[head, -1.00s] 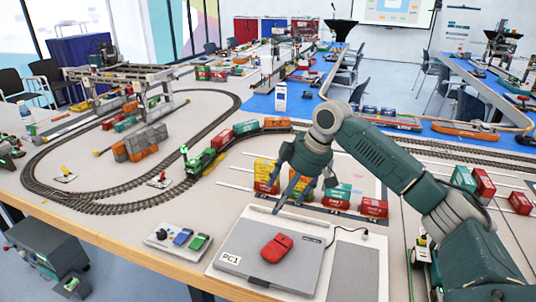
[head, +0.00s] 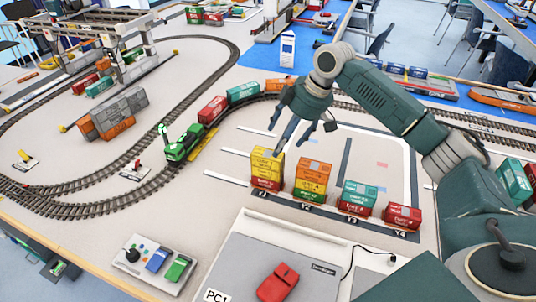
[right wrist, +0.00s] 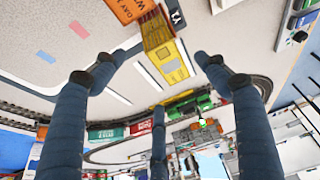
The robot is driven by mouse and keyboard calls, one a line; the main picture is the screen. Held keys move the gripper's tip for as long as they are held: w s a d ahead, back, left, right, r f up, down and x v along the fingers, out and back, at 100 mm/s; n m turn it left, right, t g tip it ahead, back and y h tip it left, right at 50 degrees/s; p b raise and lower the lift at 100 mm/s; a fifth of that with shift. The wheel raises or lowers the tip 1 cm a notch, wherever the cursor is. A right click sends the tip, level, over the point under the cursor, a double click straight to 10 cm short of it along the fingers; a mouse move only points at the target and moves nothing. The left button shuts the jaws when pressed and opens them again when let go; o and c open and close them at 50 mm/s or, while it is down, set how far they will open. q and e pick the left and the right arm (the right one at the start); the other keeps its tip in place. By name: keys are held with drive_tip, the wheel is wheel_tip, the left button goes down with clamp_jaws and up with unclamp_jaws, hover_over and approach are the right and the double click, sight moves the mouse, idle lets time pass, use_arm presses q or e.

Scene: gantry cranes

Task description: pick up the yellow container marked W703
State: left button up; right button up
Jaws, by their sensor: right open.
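A yellow container (head: 268,155) tops the leftmost stack, at Y1, on a red one (head: 266,182). A yellow container, apparently the same one, shows at the top centre of the right wrist view (right wrist: 168,58). I cannot read its full marking. My right gripper (head: 292,138) is open and empty, just above and slightly right of this stack in the head view. In the right wrist view its fingers (right wrist: 153,62) are spread to both sides of the container, with no contact visible. Another yellow container (head: 311,187) sits under an orange one (head: 314,167) at Y2. My left gripper is not in view.
Teal-and-red (head: 360,190) and red (head: 403,213) stacks stand to the right at Y3 and Y4. A laptop-like PC1 panel (head: 245,262) lies in front, with a red mouse-like object (head: 278,282). A green locomotive (head: 182,145) stands on the track to the left.

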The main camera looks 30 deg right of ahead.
sight(272, 152)
drive_tip(key=shift+x, duration=0.95)
drive_tip(key=x, duration=0.3)
drive_tip(key=p+x, duration=0.1)
drive_tip(key=x, duration=0.1)
drive_tip(key=shift+w+a+r, duration=0.1)
drive_tip(key=shift+w+a, duration=0.1)
drive_tip(key=shift+a, duration=0.1)
drive_tip(key=shift+f, duration=0.25)
drive_tip(key=shift+c, duration=0.7)
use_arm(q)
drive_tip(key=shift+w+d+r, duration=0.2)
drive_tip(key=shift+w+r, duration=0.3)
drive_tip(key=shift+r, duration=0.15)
use_arm(e)
drive_tip(key=c, duration=1.2)
